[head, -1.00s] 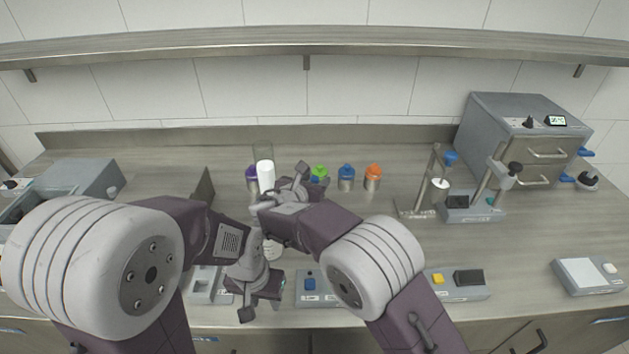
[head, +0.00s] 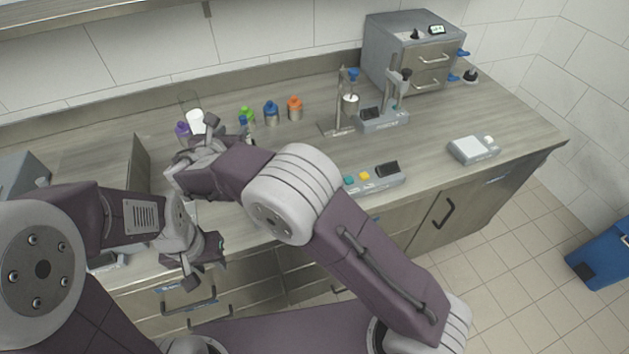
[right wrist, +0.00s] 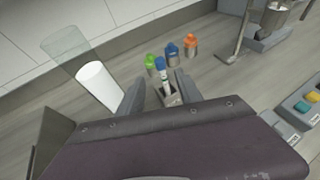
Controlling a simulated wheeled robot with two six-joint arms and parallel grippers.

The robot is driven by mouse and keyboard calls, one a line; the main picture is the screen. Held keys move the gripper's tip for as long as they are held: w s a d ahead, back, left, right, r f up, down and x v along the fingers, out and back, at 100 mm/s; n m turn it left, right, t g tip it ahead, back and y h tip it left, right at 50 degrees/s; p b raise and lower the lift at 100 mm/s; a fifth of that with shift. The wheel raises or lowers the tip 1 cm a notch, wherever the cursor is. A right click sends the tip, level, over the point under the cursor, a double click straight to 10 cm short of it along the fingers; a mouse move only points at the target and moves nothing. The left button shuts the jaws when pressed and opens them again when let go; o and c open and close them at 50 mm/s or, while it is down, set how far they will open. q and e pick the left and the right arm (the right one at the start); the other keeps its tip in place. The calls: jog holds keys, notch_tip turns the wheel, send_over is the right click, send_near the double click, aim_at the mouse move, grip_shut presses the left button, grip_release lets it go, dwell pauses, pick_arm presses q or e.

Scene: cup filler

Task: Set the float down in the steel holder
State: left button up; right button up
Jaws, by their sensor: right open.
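The float appears to be the slim piece with a blue top and pale stem (right wrist: 161,68) in the right wrist view. It stands nearly upright in a small grey steel holder (right wrist: 174,99), its lower end hidden inside. Its blue top also shows in the head view (head: 243,120). My right gripper (right wrist: 160,91) is open, with one finger on each side of the float and holder; I cannot tell whether either finger touches. In the head view my right gripper (head: 226,130) partly hides the holder. My left gripper (head: 196,265) hangs low near the counter's front edge; its jaws are unclear.
A clear cylinder with a white cup (right wrist: 99,85) stands just left of the right gripper. A stand (head: 349,105) and grey drawer unit (head: 412,52) are farther right.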

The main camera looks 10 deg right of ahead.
jog(key=s+d+f+m+g, duration=0.2)
jog(key=s+d+m, duration=0.1)
jog(key=d, duration=0.4)
jog(key=s+d+f+m+g+h, duration=0.1)
jog(key=s+d+f+m+g, duration=0.2)
jog(key=d+m, duration=0.3)
jog(key=s+d+f+m+g, duration=0.3)
jog(key=s+d+m, duration=0.1)
jog(key=d, duration=0.4)
jog(key=shift+s+f+m, duration=0.2)
jog(key=shift+s+m, duration=0.05)
jog(key=shift+m, duration=0.25)
pick_arm(q)
jog(key=shift+s, duration=0.2)
pick_arm(e)
jog(key=s+d+f+m+g+y, duration=0.2)
jog(key=s+d+m, duration=0.1)
jog(key=s+m, duration=0.6)
jog(key=s+d+f+m+g+y, duration=0.2)
jog(key=s+d+m, duration=0.2)
jog(key=s+m, duration=0.5)
jog(key=shift+s+d+f+m, duration=0.2)
jog(key=shift+s+m, duration=0.05)
jog(key=shift+m, duration=0.75)
pick_arm(q)
jog(key=shift+s, duration=0.1)
pick_arm(e)
jog(key=shift+s+a, duration=0.1)
